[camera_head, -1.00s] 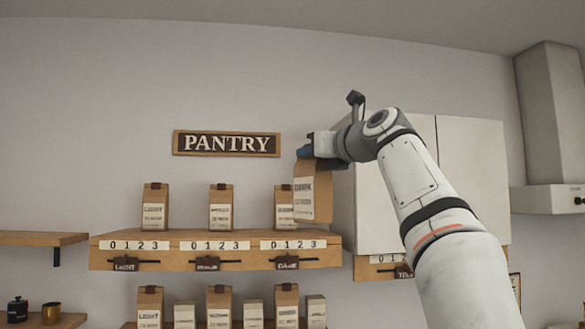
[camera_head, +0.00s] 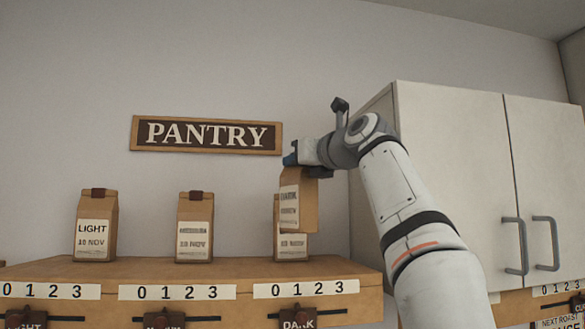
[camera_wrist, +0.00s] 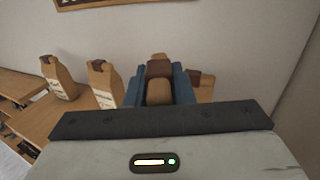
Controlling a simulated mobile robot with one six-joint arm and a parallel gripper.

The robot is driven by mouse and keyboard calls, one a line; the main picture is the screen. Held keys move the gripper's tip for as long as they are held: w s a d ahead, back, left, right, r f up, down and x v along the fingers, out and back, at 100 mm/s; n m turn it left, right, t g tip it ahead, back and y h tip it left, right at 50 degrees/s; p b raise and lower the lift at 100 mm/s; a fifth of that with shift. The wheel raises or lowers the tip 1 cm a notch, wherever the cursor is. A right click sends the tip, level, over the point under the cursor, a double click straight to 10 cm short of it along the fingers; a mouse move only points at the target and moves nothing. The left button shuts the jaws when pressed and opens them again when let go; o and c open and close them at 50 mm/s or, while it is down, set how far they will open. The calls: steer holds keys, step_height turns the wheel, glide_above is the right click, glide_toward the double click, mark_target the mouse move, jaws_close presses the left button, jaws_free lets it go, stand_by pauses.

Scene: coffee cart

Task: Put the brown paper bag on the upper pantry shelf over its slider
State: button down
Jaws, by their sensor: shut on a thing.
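A brown paper bag (camera_head: 298,205) with a pale label hangs from my gripper (camera_head: 292,160), its blue fingers shut on the bag's top. The label is hard to read. The wrist view also shows the held bag's top (camera_wrist: 159,90) between the fingers. The bag is above the upper pantry shelf (camera_head: 225,270), over its right part, with its bottom higher than the shelf top. In the head view it partly covers a similar bag (camera_head: 292,248) standing on the shelf. The DARK slider (camera_head: 299,319) is on the shelf front below, under a 0 1 2 3 strip.
A LIGHT bag (camera_head: 95,228) and a middle bag (camera_head: 194,230) stand on the shelf, with bare gaps between them. A white cabinet (camera_head: 450,170) stands close to the right. The PANTRY sign (camera_head: 206,135) hangs on the wall above.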

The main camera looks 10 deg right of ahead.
mark_target(312, 196)
steer(key=shift+w+d, duration=0.15)
steer(key=shift+d, duration=0.05)
steer(key=shift+d+f, duration=0.15)
steer(key=shift+f, duration=3.1)
steer(key=shift+f+b, duration=0.4)
steer(key=shift+f, duration=0.15)
steer(key=c, duration=1.2)
jaws_free()
steer(key=shift+o, duration=0.2)
steer(key=shift+s+d+f, duration=0.1)
steer(key=shift+s, duration=0.25)
steer(key=b+v, duration=0.2)
steer(key=v, duration=0.5)
steer(key=shift+s, duration=0.15)
